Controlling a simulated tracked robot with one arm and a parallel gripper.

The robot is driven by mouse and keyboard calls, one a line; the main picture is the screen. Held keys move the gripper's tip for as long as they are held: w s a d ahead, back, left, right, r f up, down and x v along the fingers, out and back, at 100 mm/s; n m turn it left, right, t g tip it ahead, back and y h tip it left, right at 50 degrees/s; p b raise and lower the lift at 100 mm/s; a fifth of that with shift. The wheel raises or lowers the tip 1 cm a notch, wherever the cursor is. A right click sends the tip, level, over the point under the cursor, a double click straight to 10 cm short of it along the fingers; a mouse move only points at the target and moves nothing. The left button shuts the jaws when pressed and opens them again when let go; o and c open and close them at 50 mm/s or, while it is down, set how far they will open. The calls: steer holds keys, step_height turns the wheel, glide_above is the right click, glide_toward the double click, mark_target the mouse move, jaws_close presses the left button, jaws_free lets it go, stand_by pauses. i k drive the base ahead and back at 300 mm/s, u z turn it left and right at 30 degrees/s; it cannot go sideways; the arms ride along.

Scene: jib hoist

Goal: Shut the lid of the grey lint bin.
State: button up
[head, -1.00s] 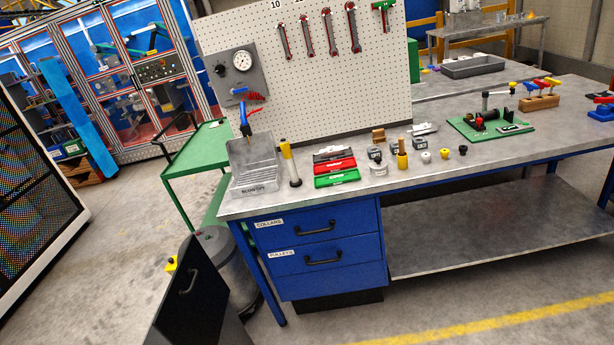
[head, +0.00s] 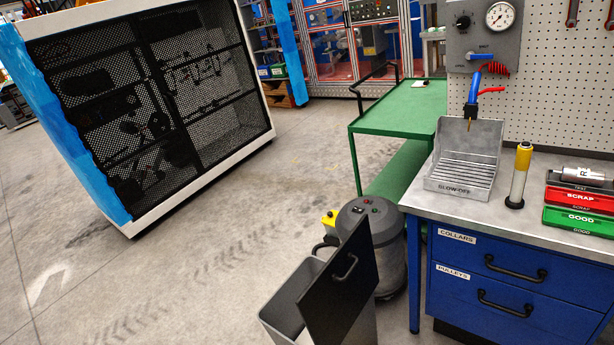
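The grey lint bin (head: 283,302) stands on the floor at the bottom middle of the head view, left of the blue bench drawers. Its dark lid (head: 342,289) is open and stands steeply up at the bin's right side. A black bar handle (head: 346,267) is on the lid's face. The bin's dark opening shows left of the lid; its lower part is cut off by the picture edge. My gripper is not in view, so I cannot see where it is relative to the lid.
A grey vacuum drum (head: 382,235) stands close behind the lid. The workbench with blue drawers (head: 505,283) is just right of the bin. A green cart (head: 405,104) stands farther back. A large mesh-fronted cabinet (head: 150,100) is at left. The concrete floor (head: 190,270) left of the bin is clear.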

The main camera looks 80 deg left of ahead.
mark_target(330, 306)
steer(key=u, duration=1.6)
steer(key=i, duration=0.55)
steer(key=k, duration=0.5)
steer(key=z, duration=0.7)
steer(key=i, duration=0.55)
steer(key=z, duration=0.05)
